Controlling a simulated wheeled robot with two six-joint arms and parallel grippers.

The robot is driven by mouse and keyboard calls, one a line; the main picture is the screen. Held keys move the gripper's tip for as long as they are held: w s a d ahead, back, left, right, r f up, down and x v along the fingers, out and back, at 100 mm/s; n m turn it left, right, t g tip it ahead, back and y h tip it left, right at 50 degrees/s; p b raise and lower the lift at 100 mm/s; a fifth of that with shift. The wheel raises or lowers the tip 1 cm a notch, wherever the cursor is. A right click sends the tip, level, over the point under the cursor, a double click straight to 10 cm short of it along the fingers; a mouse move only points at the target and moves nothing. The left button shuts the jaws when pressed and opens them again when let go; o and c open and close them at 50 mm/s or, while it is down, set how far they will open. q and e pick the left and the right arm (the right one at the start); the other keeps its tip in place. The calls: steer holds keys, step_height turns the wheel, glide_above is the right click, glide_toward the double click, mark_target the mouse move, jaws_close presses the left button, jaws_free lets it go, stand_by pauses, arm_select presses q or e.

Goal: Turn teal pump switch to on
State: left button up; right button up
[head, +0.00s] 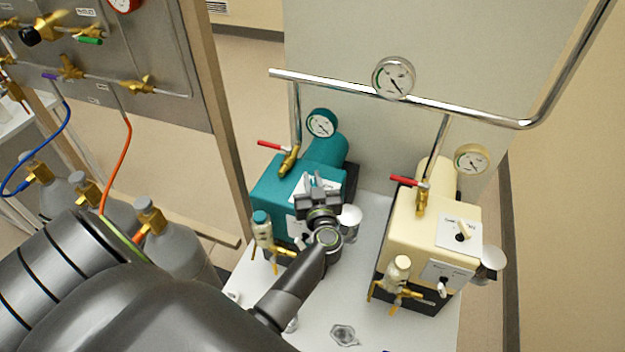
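The teal pump (272,190) stands on the left of a white bench top. A white label plate (330,182) on its top is partly hidden by my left gripper (318,183). The gripper is over that plate, its fingertips pointing away from me. A small teal piece shows between the fingers, perhaps the pump switch; its position and any contact are too small to tell. I cannot tell whether the fingers are open or shut. My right gripper is not in view.
A cream pump (407,222) with its own switch plate (459,235) stands to the right. A metal pipe (450,108) with a gauge (393,77) crosses above both pumps. Grey cylinders (180,240) and a valve panel (150,60) are left.

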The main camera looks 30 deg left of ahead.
arm_select(q)
jaws_close()
